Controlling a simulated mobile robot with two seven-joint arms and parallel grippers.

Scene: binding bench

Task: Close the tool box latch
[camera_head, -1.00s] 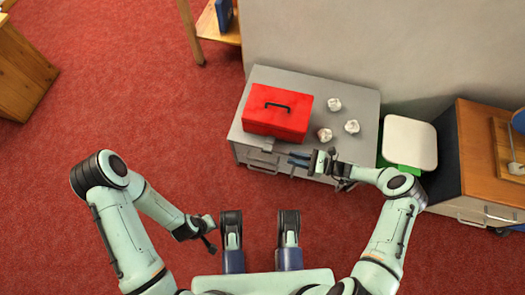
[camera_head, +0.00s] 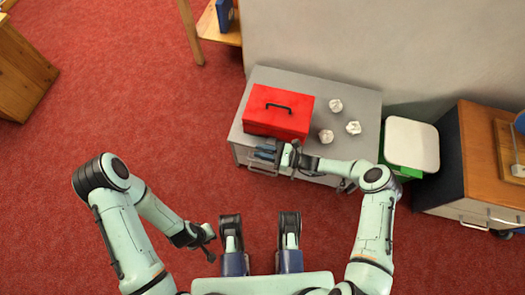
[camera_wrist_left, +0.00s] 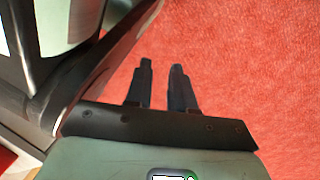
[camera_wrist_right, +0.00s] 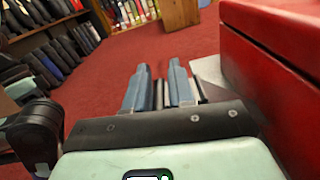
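The red tool box (camera_head: 278,112), with a black handle on its lid, sits on the grey bench (camera_head: 340,146). Its lid looks down; the latch cannot be made out. In the right wrist view the box's red side (camera_wrist_right: 285,65) is close on the right. My right gripper (camera_head: 264,152) is at the box's front, near the bench's front edge. Its blue fingers (camera_wrist_right: 160,82) are apart with nothing between them. My left gripper (camera_head: 209,240) is low over the floor, away from the bench. In the left wrist view its dark fingers (camera_wrist_left: 162,72) stand slightly apart and empty.
Several crumpled white paper balls (camera_head: 335,105) lie on the bench right of the box. A bin with a white lid (camera_head: 411,143) and a wooden-topped cabinet (camera_head: 480,165) stand further right. Red carpet (camera_head: 130,60) lies open on the left.

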